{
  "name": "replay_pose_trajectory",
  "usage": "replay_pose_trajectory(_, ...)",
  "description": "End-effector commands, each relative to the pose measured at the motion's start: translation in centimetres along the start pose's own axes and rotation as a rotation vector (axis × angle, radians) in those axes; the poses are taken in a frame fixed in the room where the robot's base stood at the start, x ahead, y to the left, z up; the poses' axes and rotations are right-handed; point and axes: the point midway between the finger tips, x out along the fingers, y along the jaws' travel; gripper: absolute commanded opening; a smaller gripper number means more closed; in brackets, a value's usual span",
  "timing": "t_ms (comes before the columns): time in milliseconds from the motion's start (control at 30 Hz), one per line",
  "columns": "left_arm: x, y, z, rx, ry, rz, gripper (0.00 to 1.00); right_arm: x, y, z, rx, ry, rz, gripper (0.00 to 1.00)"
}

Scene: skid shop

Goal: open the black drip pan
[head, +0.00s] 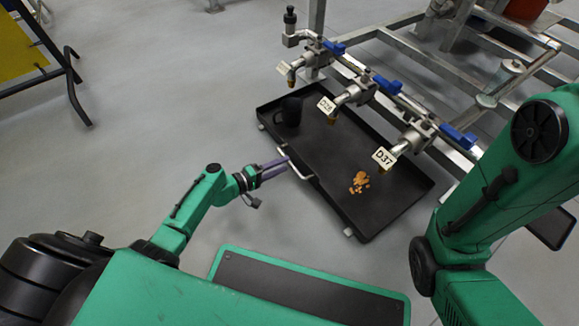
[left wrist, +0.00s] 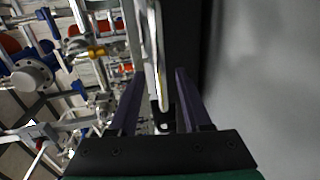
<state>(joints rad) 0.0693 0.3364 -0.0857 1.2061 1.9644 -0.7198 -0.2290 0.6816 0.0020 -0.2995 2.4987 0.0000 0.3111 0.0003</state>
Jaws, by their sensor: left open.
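The black drip pan (head: 322,172) is a shallow tray low under the pipe skid, with a black mug and a small heap of orange-brown bits in it. A pale bar handle (head: 291,163) sticks out from its near left side. My left gripper (head: 283,164) is at this handle, with its purple fingers pointing at it. In the left wrist view the gripper (left wrist: 155,98) is open, and the pale handle (left wrist: 161,85) shows between its fingers. I cannot tell whether they touch it. My right gripper is not seen; only my right arm shows.
The black mug (head: 291,111) stands at the pan's far left end. Valves with blue levers and tags D26 (head: 326,105) and D37 (head: 384,157) hang over the pan. A yellow panel (head: 18,48) on a black frame stands at far left. Grey floor left of the pan is clear.

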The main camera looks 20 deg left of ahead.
Motion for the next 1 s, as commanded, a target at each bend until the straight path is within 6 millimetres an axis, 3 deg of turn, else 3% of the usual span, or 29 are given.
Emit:
replay_pose_trajectory(100, 2.5, -0.4, -0.1, 0.000, 0.000, 0.000, 0.49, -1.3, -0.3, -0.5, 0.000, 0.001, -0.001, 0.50)
replay_pose_trajectory(200, 3.5, -0.2, -0.1, 0.002, 0.000, -0.001, 0.49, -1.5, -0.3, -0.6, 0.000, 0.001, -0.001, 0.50)
replay_pose_trajectory(467, 3.8, -0.1, 0.0, 0.000, 0.001, -0.003, 0.49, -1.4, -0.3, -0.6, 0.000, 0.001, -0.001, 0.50)
replay_pose_trajectory(533, 3.8, -0.1, 0.0, 0.000, 0.001, -0.003, 0.30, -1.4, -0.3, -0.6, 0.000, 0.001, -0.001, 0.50)
replay_pose_trajectory(600, 3.8, -0.1, 0.0, 0.000, 0.001, -0.003, 0.03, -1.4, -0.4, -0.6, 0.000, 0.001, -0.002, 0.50)
replay_pose_trajectory(1000, 3.8, -0.1, 0.0, 0.000, 0.001, -0.003, 0.00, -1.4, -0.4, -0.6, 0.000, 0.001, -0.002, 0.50)
